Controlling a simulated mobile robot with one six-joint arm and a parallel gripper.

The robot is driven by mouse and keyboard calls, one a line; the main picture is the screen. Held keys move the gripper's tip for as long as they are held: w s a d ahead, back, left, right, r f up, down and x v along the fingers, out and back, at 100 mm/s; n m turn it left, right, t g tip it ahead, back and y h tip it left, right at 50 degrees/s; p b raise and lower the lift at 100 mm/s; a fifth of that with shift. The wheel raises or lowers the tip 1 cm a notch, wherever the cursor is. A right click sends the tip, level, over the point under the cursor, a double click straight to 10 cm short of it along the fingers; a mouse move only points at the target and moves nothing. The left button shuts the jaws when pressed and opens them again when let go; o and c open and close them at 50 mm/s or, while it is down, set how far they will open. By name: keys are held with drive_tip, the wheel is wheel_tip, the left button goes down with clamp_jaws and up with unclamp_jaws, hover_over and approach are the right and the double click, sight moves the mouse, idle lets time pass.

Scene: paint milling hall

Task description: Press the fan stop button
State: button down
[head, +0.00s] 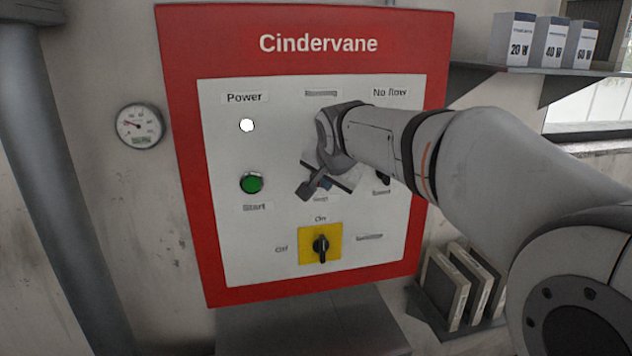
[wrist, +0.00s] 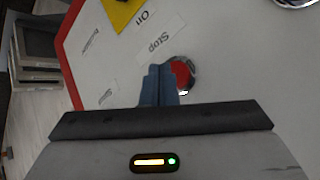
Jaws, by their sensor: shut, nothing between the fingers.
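The red stop button (wrist: 184,76), in a chrome ring, shows in the wrist view beside the paper label "Stop" (wrist: 160,42). My gripper (wrist: 159,72) is shut and empty, its blue fingertips together and overlapping the left part of the button in that view. I cannot tell whether they touch it. In the head view my gripper (head: 324,183) is in front of the panel just above the stop label (head: 320,199), and my wrist hides the button.
The red-framed Cindervane panel (head: 214,240) carries a lit white Power lamp (head: 247,125), a green Start button (head: 251,183) to the left and a black rotary switch (head: 321,248) on a yellow plate below. A gauge (head: 139,125) hangs left. Shelved boxes (head: 552,42) stand right.

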drive_tip(key=s+b, duration=0.1)
drive_tip(key=s, duration=0.1)
drive_tip(key=s+d+b, duration=0.1)
drive_tip(key=s, duration=0.1)
drive_tip(key=shift+s+d+b, duration=0.2)
drive_tip(key=shift+s+b, duration=0.2)
idle(0.5)
drive_tip(key=s+d+f+n+g, duration=0.1)
drive_tip(key=s+d+f+g, duration=0.1)
drive_tip(key=s+d+f, duration=0.2)
drive_tip(key=s+d+f+n+g+h, duration=0.1)
drive_tip(key=s+d+f, duration=0.4)
drive_tip(key=s+f, duration=0.5)
drive_tip(key=s+d+f+n+g, duration=0.2)
drive_tip(key=s+d+f, duration=0.3)
drive_tip(key=s, duration=0.5)
drive_tip(key=shift+s+d+f+n+g+h, duration=0.15)
drive_tip(key=shift+d+f+n+g+h, duration=0.2)
drive_tip(key=shift+f+n, duration=0.5)
